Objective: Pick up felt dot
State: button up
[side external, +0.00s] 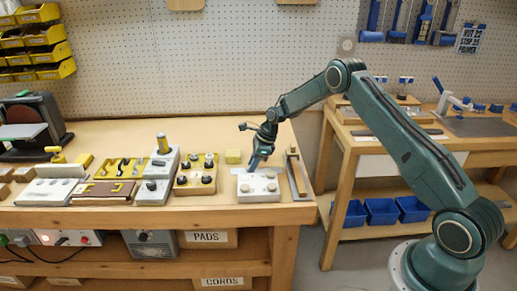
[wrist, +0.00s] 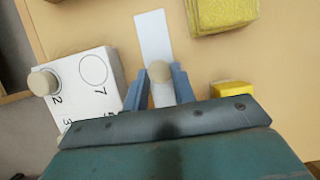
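My gripper (wrist: 160,80) has its two blue fingers on either side of a small beige round piece, which looks like the felt dot (wrist: 160,70). The dot sits between the fingertips with little or no gap. Whether the fingers press on it cannot be told. A pale strip (wrist: 153,33) lies beyond it. A similar beige round piece (wrist: 42,82) is on a white numbered block (wrist: 86,84), left of my gripper. In the side view my gripper (side external: 256,165) points down over a white block (side external: 258,188); the dot is hard to make out there.
A yellow sponge-like block (wrist: 222,12) lies at the upper right in the wrist view, and a smaller yellow block (wrist: 232,90) lower right. A knobbed box (side external: 196,176) stands left of the white block. A long tool (side external: 296,175) lies right, near the bench edge.

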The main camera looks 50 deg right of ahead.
jog(key=c, duration=0.3)
notch_tip(320, 180, up, 20)
dwell(0.8)
dwell(0.5)
jog(key=shift+o, duration=0.8)
jog(key=s+a+f+n, duration=0.1)
jog(key=a+f+n, duration=0.1)
jog(key=f, duration=0.1)
jog(key=s+a+f+n+g, duration=0.1)
jog(key=a+f+n, duration=0.1)
jog(key=f, duration=0.2)
jog(key=s+a+f+n+g+y, duration=0.1)
jog(key=a+f+n, duration=0.1)
jog(key=f, duration=0.2)
jog(key=shift+s+a, duration=0.1)
jog(key=shift+s, duration=0.1)
